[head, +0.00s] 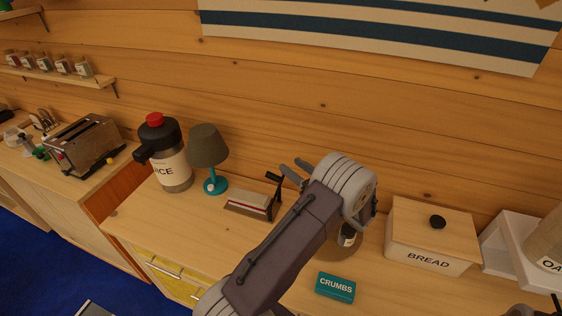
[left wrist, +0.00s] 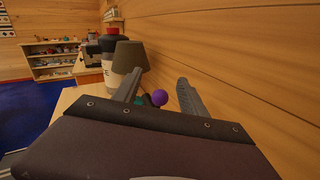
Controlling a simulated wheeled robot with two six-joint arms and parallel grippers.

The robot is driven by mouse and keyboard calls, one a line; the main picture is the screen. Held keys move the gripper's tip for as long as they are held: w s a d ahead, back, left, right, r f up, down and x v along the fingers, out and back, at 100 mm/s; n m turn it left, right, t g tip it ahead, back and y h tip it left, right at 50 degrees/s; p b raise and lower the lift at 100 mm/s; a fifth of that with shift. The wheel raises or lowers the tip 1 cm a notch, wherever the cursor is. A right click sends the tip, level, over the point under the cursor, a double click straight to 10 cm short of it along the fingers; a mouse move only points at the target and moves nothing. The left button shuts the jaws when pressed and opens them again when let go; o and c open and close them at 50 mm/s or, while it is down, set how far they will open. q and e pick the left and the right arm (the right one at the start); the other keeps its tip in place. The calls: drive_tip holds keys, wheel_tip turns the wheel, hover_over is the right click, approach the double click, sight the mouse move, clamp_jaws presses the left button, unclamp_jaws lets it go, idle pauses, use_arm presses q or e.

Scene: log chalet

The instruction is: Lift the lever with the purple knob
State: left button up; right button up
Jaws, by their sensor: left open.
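My left gripper (head: 296,169) is open, its two fingers apart with nothing between them in the head view. I cannot tell the distance, and the lever's arm is mostly hidden behind the gripper body. In the head view a low device (head: 247,205) with a dark upright part sits on the counter just left of the left gripper. No purple shows there, so I cannot confirm that it carries the knob.
A bread box (head: 432,238) and a crumbs box (head: 336,287) are on the right. A toaster (head: 88,145) is far left. The log wall (head: 330,110) rises close behind.

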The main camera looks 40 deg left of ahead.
use_arm(q)
wheel_tip(320, 180, down, 4)
drive_tip(key=d+f+m, duration=0.1)
drive_tip(key=d+m, duration=0.1)
drive_tip(key=shift+t, duration=0.3)
drive_tip(key=p+x, duration=0.1)
drive_tip(key=x, duration=0.2)
drive_tip(key=p+x, duration=0.1)
drive_tip(key=x, duration=0.1)
drive_tip(key=p+x, duration=0.1)
drive_tip(key=x, duration=0.2)
drive_tip(key=shift+s+a+r+p, duration=0.2)
drive_tip(key=shift+a+r+p, duration=0.05)
drive_tip(key=shift+a+p, duration=0.15)
drive_tip(key=shift+w+a, duration=0.1)
drive_tip(key=shift+a, duration=0.1)
drive_tip(key=shift+c, duration=0.3)
clamp_jaws()
drive_tip(key=shift+a, duration=0.1)
